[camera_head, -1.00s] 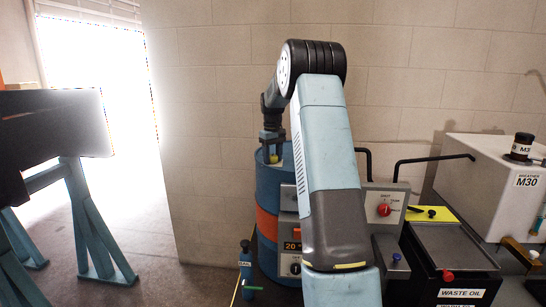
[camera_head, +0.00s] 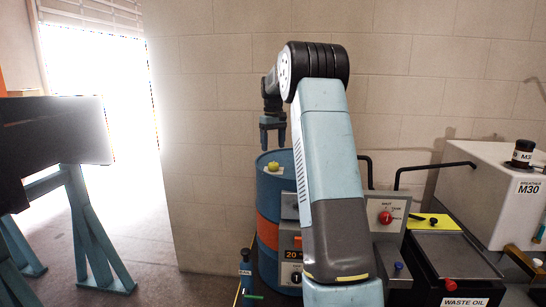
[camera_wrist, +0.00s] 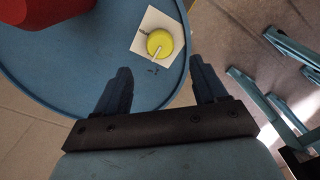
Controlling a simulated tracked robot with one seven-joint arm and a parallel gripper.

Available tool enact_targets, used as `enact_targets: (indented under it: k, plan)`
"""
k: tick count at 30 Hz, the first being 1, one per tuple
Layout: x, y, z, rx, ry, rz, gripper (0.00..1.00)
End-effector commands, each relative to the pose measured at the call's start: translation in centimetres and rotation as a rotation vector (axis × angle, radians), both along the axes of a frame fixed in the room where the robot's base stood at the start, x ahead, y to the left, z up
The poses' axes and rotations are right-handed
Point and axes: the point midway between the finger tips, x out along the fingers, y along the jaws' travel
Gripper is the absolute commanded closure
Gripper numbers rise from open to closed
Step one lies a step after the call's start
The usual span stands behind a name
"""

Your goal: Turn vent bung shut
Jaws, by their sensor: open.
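The yellow vent bung (camera_head: 273,166) sits on a pale square plate on top of the blue drum (camera_head: 268,190) with an orange band. In the wrist view the bung (camera_wrist: 160,43) is round, with a pale line across it, and lies beyond the fingertips. My gripper (camera_head: 273,146) points down above the bung and is apart from it. Its two fingers (camera_wrist: 163,80) are spread and nothing is between them. The pale plate (camera_wrist: 147,23) has small dark marks beside the bung.
A red object (camera_wrist: 35,12) stands on the drum top in the wrist view. Right of my arm are a control box with a red knob (camera_head: 385,217), a black waste oil tray (camera_head: 452,277) and a white M30 tank (camera_head: 487,180). Blue trestles (camera_head: 85,225) stand at left.

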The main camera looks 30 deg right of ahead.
Motion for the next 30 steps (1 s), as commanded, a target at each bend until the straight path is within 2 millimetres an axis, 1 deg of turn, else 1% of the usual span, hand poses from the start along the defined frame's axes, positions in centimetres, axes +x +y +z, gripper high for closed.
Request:
enact_targets:
  k: [1,3,6,10,15,30]
  plan:
    - [0.1,0.0,1.1,-0.001,-0.003,0.000,0.29]
    - [0.0,0.0,2.2,-0.001,-0.002,0.000,0.29]
    - [0.0,0.0,3.6,0.000,-0.001,0.001,0.29]
    - [0.0,0.0,4.7,0.000,0.000,0.001,0.29]
    - [0.0,0.0,5.2,0.000,0.001,0.001,0.29]
    - [-0.1,0.2,5.4,0.000,-0.001,0.001,0.29]
